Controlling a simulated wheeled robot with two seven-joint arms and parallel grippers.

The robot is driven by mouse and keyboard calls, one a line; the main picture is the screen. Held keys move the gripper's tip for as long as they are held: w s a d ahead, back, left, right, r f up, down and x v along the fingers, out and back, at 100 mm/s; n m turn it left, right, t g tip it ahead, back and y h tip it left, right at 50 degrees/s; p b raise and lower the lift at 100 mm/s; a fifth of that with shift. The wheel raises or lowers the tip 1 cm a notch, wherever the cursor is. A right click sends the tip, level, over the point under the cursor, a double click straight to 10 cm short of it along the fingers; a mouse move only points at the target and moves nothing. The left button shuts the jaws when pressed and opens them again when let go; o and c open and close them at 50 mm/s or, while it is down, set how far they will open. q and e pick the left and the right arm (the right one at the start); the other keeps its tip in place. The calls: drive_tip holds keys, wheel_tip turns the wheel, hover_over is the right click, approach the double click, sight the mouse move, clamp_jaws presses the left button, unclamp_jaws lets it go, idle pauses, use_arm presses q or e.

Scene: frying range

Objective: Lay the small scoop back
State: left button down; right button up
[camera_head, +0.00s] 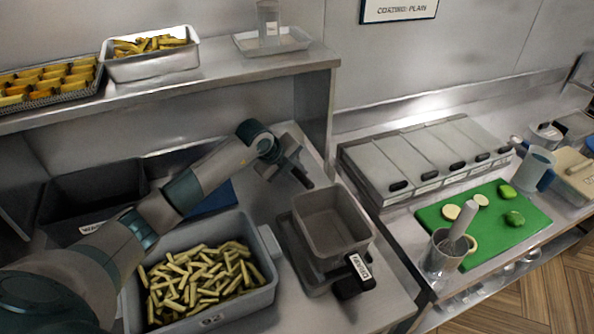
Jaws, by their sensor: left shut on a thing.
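My left gripper (290,172) hangs over the steel counter, behind and left of the fryer-style grey pan. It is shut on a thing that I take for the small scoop. The gripper hides most of it, and its shape cannot be made out. A grey tub of raw cut fries (200,285) stands below my left arm. A dark blue flat thing (212,197) lies behind that tub, partly covered by my arm. My right gripper is not in view.
A square grey pan (330,232) with a labelled black handle sits right of the fries tub. Lidded bins (425,160) and a green board (482,225) with cut vegetables are further right. A steel shelf (215,82) with trays runs behind.

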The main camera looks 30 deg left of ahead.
use_arm(q)
drive_tip(key=shift+f+b, duration=0.35)
drive_tip(key=shift+f, duration=0.75)
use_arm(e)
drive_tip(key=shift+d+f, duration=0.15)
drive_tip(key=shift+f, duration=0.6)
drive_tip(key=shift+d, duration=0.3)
use_arm(q)
drive_tip(key=shift+f+b, duration=0.35)
drive_tip(key=shift+b, duration=0.05)
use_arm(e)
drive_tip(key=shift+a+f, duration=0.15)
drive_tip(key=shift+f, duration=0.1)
use_arm(q)
drive_tip(key=shift+s, duration=0.1)
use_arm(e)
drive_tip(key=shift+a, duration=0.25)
use_arm(q)
drive_tip(key=c, duration=1.5)
unclamp_jaws()
drive_tip(key=shift+f, duration=0.1)
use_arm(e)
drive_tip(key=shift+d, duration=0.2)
